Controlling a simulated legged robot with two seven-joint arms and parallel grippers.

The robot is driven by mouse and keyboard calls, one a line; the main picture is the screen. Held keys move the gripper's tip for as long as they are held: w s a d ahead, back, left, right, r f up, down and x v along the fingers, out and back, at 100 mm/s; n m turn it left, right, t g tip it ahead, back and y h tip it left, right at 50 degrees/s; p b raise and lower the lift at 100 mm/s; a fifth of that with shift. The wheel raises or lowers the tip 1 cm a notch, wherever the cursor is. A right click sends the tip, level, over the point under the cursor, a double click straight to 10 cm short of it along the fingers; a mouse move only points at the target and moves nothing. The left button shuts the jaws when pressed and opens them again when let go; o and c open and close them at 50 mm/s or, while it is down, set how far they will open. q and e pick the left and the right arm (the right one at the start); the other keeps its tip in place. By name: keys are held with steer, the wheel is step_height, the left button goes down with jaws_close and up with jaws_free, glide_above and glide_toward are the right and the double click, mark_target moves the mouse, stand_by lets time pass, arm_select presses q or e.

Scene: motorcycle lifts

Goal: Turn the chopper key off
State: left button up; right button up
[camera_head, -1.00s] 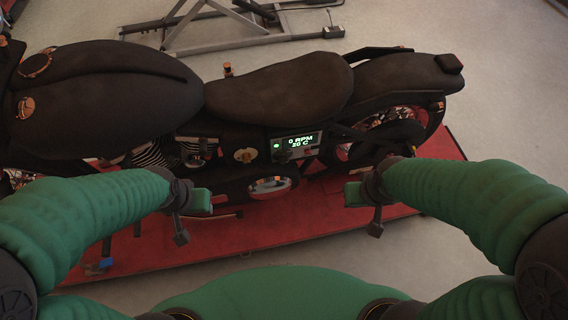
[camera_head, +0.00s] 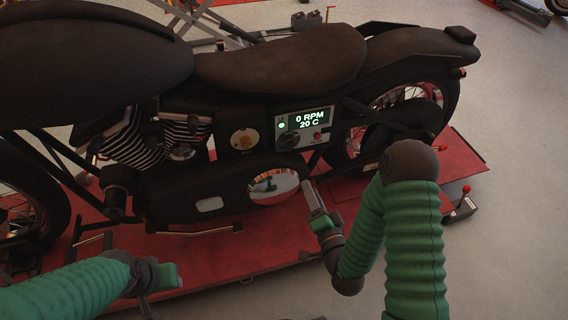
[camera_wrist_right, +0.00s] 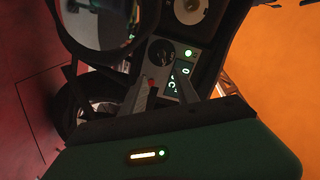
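The dark chopper (camera_head: 290,62) stands side-on in the head view. Its side panel (camera_head: 307,120) shows "0 RPM 20 C", a lit green lamp, a black knob (camera_head: 289,140) and a red button (camera_head: 318,136). I cannot tell which part is the key. My right gripper (camera_head: 309,186) is below the panel, apart from it. In the right wrist view its fingers (camera_wrist_right: 163,88) are open, with the knob (camera_wrist_right: 160,51) beyond them. My left gripper (camera_head: 170,276) is low at left, away from the bike; its opening is unclear.
The bike stands on a red lift platform (camera_head: 200,265). A round chrome-rimmed cover (camera_head: 273,186) sits just left of my right gripper. Red-knobbed levers (camera_head: 464,192) stand at the platform's right. Grey floor is clear at lower right.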

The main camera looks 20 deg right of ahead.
mark_target(292, 149)
steer(key=w+b, duration=0.2)
steer(key=w, duration=0.3)
steer(key=w+b, duration=0.2)
steer(key=w, duration=0.4)
steer(key=w+a+b, duration=0.1)
steer(key=w+b, duration=0.1)
steer(key=w, duration=0.3)
steer(key=shift+w+r, duration=0.15)
steer(key=shift+w, duration=0.15)
jaws_close()
